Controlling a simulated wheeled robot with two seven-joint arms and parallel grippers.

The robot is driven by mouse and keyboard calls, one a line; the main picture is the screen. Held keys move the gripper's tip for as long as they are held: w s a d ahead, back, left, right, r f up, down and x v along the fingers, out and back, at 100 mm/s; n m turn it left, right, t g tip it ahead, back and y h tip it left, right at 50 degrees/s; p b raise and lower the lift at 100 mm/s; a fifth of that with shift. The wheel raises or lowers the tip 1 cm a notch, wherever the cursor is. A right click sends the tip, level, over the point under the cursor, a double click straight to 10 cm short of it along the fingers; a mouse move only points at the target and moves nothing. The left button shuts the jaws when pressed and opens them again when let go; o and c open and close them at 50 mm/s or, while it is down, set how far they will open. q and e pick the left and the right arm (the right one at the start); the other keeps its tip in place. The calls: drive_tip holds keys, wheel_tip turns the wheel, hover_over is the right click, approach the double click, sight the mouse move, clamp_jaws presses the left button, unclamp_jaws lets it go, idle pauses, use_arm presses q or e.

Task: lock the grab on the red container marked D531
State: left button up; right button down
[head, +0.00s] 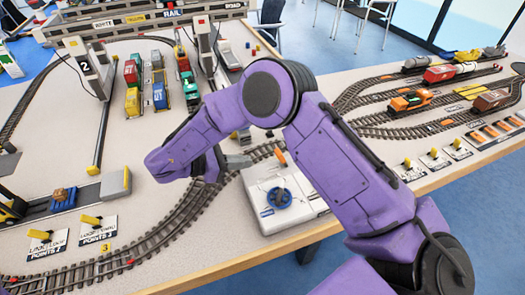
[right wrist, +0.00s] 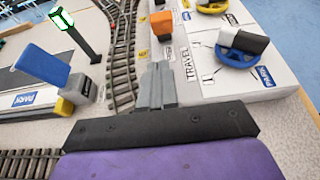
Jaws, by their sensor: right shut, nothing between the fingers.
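Small red containers stand among the rows on the left of the table in the head view, one in the left row (head: 131,72) and one further right (head: 182,63). No marking D531 is readable. A gantry crane with a 2 sign (head: 84,67) stands beside them, and another gantry leg (head: 204,42) stands to their right; I cannot make out a grab. My right gripper (head: 236,162) is shut and empty, low beside the white control box (head: 262,182). In the right wrist view its closed fingers (right wrist: 157,85) point toward an orange lever (right wrist: 161,25) near a TRAVEL label.
The box carries a blue handwheel (head: 279,198). A blue lever (right wrist: 40,62) and a lit green signal (right wrist: 61,18) stand left of the fingers in the wrist view. Curved track (head: 185,212) runs past the box. Trains (head: 445,72) stand on the right.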

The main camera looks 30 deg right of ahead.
sight(282, 159)
drive_tip(key=d, duration=0.2)
drive_tip(key=s+d+p, duration=0.1)
drive_tip(key=d, duration=0.1)
drive_tip(key=d+p, duration=0.1)
drive_tip(key=d, duration=0.1)
drive_tip(key=shift+s+r, duration=0.2)
drive_tip(key=shift+r, duration=0.2)
drive_tip(key=shift+a, duration=0.1)
